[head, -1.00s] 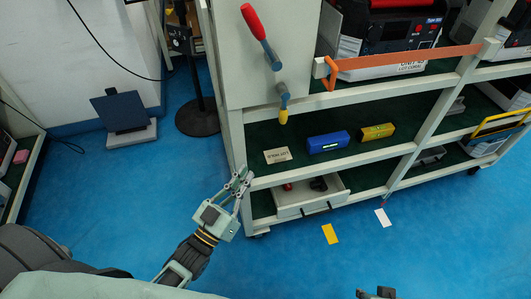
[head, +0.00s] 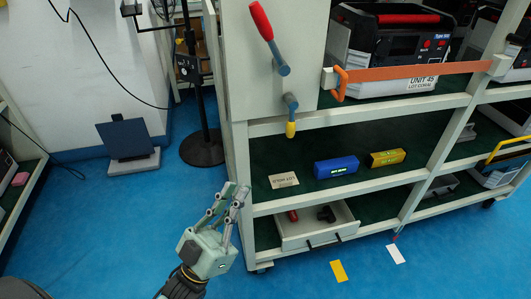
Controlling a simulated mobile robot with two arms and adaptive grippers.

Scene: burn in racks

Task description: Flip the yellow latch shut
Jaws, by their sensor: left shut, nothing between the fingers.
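The yellow latch (head: 291,129) is a short grey lever with a yellow tip. It hangs pointing down at the lower right of the white panel (head: 285,75) on the rack's left end. A longer lever with a red grip (head: 262,22) is mounted above it and points up to the left. My left gripper (head: 232,189) is shut and empty. In the picture it is below and left of the latch, in front of the rack's left corner, well apart from the latch. My right gripper is not in view.
An orange bar (head: 420,72) crosses the upper shelf in front of a tester. Blue (head: 336,167) and yellow (head: 387,158) blocks and a card (head: 284,181) lie on the middle shelf. A drawer (head: 318,236) stands open below.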

